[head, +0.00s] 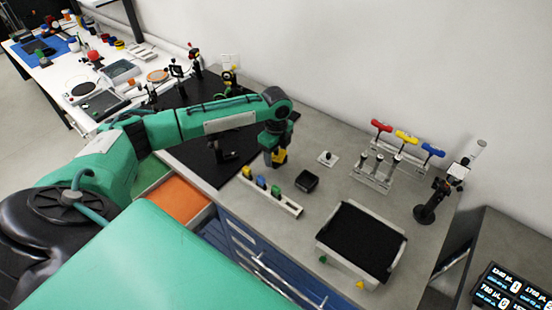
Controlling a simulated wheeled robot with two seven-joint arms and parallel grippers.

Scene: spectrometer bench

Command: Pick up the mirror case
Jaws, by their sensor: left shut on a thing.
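My left gripper (277,161) points down above the grey bench, behind the low white rack. It is shut on a small yellow case (281,155), which shows only in part between the dark fingers. I cannot read a label on it, so I cannot tell from its look whether it is the mirror case. The white rack (291,208) holds a few small cases, among them a green-topped one (276,190) and a yellow-and-blue one (261,182). My right gripper is not in view.
A small black open box (307,180) stands right of the gripper. A black-lined tray (362,238) lies at the front right. An orange-lined drawer (180,200) is open.

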